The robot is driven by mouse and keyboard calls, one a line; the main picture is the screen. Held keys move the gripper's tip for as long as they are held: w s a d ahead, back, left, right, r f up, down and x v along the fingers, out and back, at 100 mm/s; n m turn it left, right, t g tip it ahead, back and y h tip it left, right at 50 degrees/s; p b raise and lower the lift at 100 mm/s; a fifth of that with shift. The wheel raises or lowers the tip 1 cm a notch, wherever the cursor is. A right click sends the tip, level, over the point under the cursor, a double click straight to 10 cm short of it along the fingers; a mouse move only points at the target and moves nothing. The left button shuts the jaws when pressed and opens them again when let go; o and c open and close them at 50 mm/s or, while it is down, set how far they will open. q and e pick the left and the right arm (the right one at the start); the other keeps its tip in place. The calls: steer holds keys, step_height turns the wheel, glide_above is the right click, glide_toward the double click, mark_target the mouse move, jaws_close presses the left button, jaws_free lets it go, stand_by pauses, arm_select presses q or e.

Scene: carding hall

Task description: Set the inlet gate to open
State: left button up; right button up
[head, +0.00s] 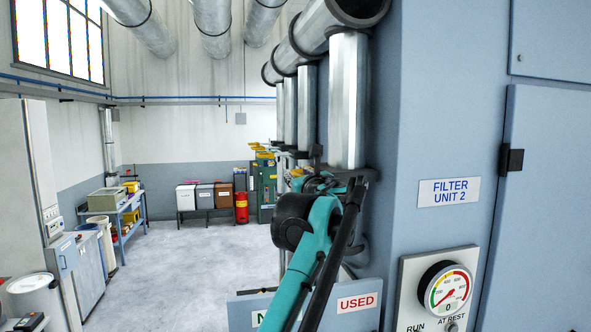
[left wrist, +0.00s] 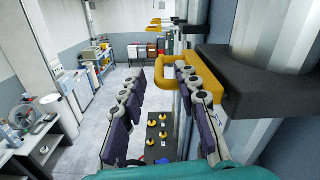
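The nearest inlet gate shows in the left wrist view as a yellow looped handle (left wrist: 237,97) at a dark collar (left wrist: 262,75) on a vertical metal duct. My left gripper (left wrist: 160,73) is open, its two purple-padded fingers spread apart. The right-hand finger overlaps the handle in the picture, and part of the loop shows between the fingers. I cannot tell whether they touch. In the head view my left gripper (head: 322,184) is small and partly hidden by its own teal arm, beside the duct's dark collar (head: 352,172). My right gripper is in neither view.
More ducts with yellow handles (head: 263,153) run in a row beyond. A blue cabinet labelled Filter Unit 2 (head: 449,191) with a gauge (head: 448,291) stands close on the right. A panel with yellow knobs (left wrist: 158,135) lies below the gripper. The floor (head: 200,255) left of it is clear.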

mark_target(294, 173)
arm_select(q)
steer(key=x, duration=0.3)
steer(key=p+x, duration=0.1)
steer(key=x, duration=0.1)
steer(key=shift+a+f, duration=0.1)
steer(key=shift+f, duration=0.2)
steer(key=shift+s+r, duration=0.15)
steer(key=shift+s, duration=0.4)
steer(key=shift+c, duration=0.9)
steer(key=c, duration=0.5)
jaws_close()
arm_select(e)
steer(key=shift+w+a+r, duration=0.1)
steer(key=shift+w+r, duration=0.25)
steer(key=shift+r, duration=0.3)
